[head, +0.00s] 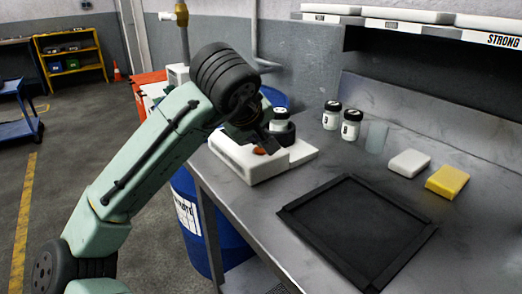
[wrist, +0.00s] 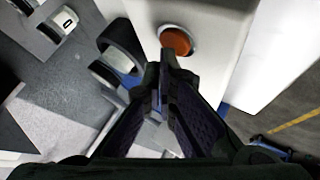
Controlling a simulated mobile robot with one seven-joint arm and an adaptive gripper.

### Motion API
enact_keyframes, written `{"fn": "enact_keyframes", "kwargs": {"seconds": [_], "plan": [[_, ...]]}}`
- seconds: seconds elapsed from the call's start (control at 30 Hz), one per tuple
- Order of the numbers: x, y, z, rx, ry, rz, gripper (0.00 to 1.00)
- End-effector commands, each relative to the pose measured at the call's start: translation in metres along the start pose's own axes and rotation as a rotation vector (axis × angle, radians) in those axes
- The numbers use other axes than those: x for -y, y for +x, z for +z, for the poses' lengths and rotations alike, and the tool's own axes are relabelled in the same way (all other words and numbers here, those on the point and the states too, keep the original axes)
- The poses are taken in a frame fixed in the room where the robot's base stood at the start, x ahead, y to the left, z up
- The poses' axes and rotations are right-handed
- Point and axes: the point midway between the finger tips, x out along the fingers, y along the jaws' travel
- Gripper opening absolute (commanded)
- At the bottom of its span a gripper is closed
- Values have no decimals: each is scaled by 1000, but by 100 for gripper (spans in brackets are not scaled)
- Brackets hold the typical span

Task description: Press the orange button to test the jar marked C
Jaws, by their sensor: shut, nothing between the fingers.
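The white tester (head: 250,165) stands at the left end of the grey bench, with a dark round holder on its right. A jar (head: 280,117) with a white label stands at that holder; its letter is too small to read. The orange button (wrist: 177,41) is on the tester's white top, and it shows partly behind my gripper in the head view (head: 261,151). My gripper (wrist: 165,68) is shut and empty, pointing down close to the button. In the wrist view its tips appear just below the button; I cannot tell whether they touch.
Two jars with dark lids, (head: 331,115) and (head: 351,124), stand behind the tester to the right, beside a translucent cylinder (head: 376,137). A white block (head: 409,163) and a yellow block (head: 447,182) lie farther right. An empty black tray (head: 419,238) lies in front.

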Motion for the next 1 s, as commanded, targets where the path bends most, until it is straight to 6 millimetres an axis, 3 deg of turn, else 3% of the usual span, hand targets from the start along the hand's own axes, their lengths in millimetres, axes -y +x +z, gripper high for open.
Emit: {"fn": "enact_keyframes", "kwargs": {"seconds": [1.0], "plan": [[4,6,4,-1,1,1,0]]}}
